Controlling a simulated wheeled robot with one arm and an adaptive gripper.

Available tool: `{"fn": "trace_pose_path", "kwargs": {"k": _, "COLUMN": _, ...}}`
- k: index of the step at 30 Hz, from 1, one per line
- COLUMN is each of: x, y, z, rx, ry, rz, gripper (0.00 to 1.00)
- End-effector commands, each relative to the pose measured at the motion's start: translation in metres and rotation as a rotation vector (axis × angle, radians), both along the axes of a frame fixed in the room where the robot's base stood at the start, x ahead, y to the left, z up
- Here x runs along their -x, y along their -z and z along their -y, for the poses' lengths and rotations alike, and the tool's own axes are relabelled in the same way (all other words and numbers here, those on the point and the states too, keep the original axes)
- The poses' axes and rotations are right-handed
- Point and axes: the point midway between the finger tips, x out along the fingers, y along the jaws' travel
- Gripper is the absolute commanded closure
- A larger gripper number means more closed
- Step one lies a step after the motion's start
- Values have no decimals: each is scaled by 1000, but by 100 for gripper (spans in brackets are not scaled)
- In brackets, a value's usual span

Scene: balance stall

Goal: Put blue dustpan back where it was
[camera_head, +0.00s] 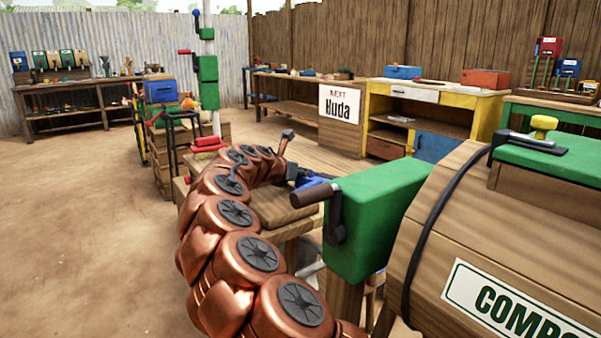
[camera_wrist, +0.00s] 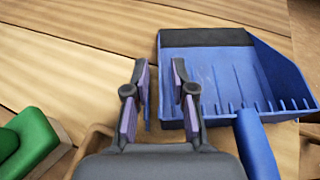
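The blue dustpan (camera_wrist: 215,75) lies on a wooden plank surface (camera_wrist: 60,55) in the wrist view, its dark lip at the far side and its handle (camera_wrist: 256,145) toward the camera. My gripper (camera_wrist: 160,66) is open at the dustpan's left side. Its right finger overlaps the pan's left edge in the picture; I cannot tell whether they touch. The left finger is over the wood, clear of the pan body. In the head view, a small part of the dustpan (camera_head: 312,182) shows beside my gripper (camera_head: 296,174), partly hidden by a green box.
The green box (camera_head: 375,215) with a crank handle and a wooden compost drum (camera_head: 480,220) stand close on the right. A wooden stool-like top (camera_head: 275,208) is below my arm. Benches with tools line the fence. Open dirt floor (camera_head: 90,220) lies left.

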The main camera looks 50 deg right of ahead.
Motion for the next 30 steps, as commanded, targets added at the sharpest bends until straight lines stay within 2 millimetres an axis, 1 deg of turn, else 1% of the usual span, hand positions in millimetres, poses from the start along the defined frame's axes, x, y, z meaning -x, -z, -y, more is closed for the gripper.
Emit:
{"fn": "trace_pose_path", "kwargs": {"k": 13, "x": 0, "y": -2, "z": 0, "rx": 0, "ry": 0, "rz": 0, "gripper": 69}}
{"fn": "trace_pose_path", "kwargs": {"k": 20, "x": 2, "y": -14, "z": -22, "rx": 1, "ry": -1, "rz": -2, "gripper": 69}}
{"fn": "trace_pose_path", "kwargs": {"k": 30, "x": 5, "y": -30, "z": -62, "rx": 0, "ry": -2, "rz": 0, "gripper": 69}}
